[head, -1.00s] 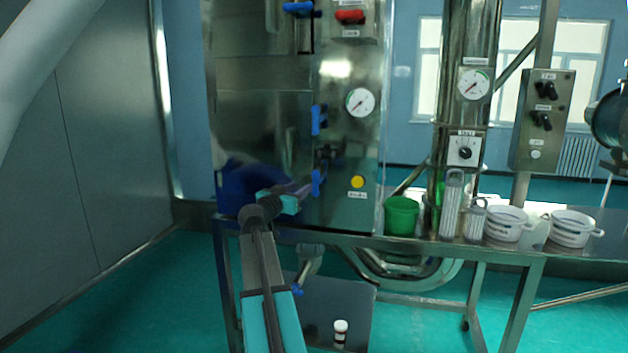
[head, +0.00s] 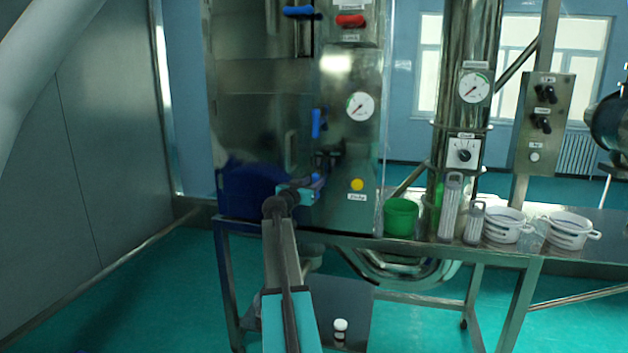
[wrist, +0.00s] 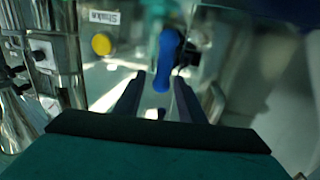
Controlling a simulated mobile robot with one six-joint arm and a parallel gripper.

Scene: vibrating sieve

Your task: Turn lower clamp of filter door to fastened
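The lower clamp has a blue handle, seen in the wrist view (wrist: 169,55) just ahead of my gripper (wrist: 160,82). The handle's near end lies between my two dark fingertips, with a gap visible on each side, so the gripper looks open around it. Whether a finger touches it I cannot tell. In the head view my gripper (head: 305,190) is at the lower clamp (head: 317,181), which it partly hides. The upper clamp's blue handle (head: 316,123) stands upright above, on the edge of the steel filter door (head: 260,115).
A yellow button (head: 357,185) and a gauge (head: 360,106) sit on the panel right of the clamps. A green bucket (head: 401,217) and white pots (head: 505,225) stand on the steel table to the right. A dark blue object (head: 248,192) is left of my gripper.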

